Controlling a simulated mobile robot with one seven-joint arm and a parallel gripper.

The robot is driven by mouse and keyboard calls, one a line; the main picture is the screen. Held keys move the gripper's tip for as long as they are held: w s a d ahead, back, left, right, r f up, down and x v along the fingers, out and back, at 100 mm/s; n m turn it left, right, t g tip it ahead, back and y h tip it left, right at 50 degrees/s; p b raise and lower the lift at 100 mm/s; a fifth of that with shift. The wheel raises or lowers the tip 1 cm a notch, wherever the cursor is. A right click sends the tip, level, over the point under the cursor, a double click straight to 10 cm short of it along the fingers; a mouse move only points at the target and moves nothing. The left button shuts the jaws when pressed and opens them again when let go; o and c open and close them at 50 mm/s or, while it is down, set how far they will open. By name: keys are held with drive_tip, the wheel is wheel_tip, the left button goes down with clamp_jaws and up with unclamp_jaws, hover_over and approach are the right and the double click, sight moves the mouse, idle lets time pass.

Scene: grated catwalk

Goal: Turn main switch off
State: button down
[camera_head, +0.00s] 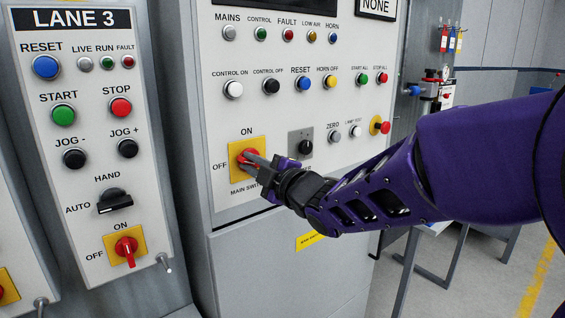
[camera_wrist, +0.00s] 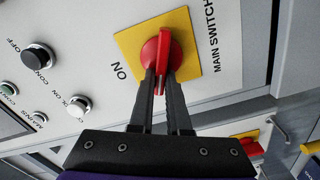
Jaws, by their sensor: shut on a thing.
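The main switch (camera_head: 243,155) is a red rotary handle on a yellow plate, low on the large control panel. ON is lettered above the plate, OFF to its left and MAIN SWITCH below. My gripper (camera_head: 258,163) is at the handle, with my arm reaching in from the right and covering part of the lettering. In the wrist view, the two black fingers (camera_wrist: 161,80) are shut on the red handle (camera_wrist: 163,48), one on each side. There the handle runs roughly parallel to the MAIN SWITCH lettering.
The Lane 3 panel (camera_head: 85,120) stands at left with its own red switch (camera_head: 126,247) on yellow, pointing down. A black selector (camera_head: 300,143) and red emergency button (camera_head: 380,125) are right of the main switch. A table (camera_head: 432,228) stands behind my arm.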

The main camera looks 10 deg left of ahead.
drive_tip(key=n, duration=0.4)
drive_tip(key=shift+a+f+n, duration=0.1)
drive_tip(key=shift+f+n, duration=0.25)
drive_tip(key=shift+n, duration=0.05)
idle(0.4)
drive_tip(key=c, duration=0.9)
unclamp_jaws()
drive_tip(key=shift+s, duration=0.1)
